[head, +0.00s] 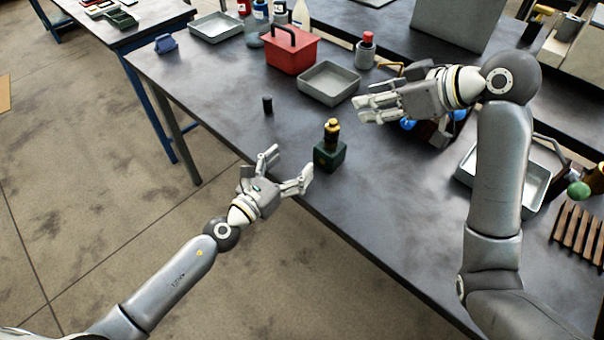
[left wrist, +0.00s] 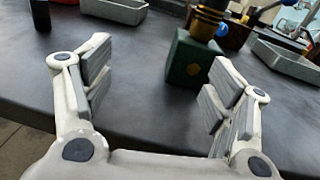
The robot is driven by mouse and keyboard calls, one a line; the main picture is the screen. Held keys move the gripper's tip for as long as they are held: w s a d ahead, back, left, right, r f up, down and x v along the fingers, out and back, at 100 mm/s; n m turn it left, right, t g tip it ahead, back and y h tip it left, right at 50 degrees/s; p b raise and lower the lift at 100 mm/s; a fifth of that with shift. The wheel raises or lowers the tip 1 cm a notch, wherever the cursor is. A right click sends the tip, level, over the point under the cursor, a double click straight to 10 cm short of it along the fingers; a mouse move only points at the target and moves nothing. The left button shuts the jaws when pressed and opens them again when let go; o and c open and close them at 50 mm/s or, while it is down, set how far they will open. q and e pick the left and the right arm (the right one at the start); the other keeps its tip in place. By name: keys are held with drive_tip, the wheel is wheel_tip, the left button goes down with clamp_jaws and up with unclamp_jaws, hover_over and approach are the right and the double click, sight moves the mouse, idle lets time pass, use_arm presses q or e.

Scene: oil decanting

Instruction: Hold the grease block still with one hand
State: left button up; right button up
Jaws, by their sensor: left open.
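The grease block is a dark green cube (head: 329,155) with a brass and black fitting (head: 332,131) upright on top, standing near the table's front edge. My left gripper (head: 289,166) is open and empty, just left of the block, with its fingers spread towards the tabletop. In the left wrist view the green block (left wrist: 190,62) stands beyond the fingertips, nearer the right finger, which overlaps its lower right side. No contact is clear. My right gripper (head: 360,109) is over the table, to the right of and behind the block; its finger opening is unclear.
A small black cylinder (head: 267,104) stands left of and behind the block. Behind are a red toolbox (head: 291,55), a grey tray (head: 328,70) and a red-capped canister (head: 367,51). Another tray (head: 537,195) lies under my right arm. The table (head: 400,205) is clear right of the block.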

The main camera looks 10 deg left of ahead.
sight(330, 148)
use_arm(q)
drive_tip(key=shift+m+h, duration=0.5)
drive_tip(key=s+d, duration=0.2)
drive_tip(key=d, duration=0.1)
drive_tip(key=shift+s+d+r, duration=0.2)
drive_tip(key=shift+s+r, duration=0.1)
drive_tip(key=shift+s, duration=0.1)
drive_tip(key=shift+g, duration=0.3)
drive_tip(key=x, duration=1)
drive_tip(key=shift+w+d+r, duration=0.1)
drive_tip(key=shift+w+d, duration=0.05)
drive_tip(key=shift+w, duration=0.15)
drive_tip(key=c, duration=1.4)
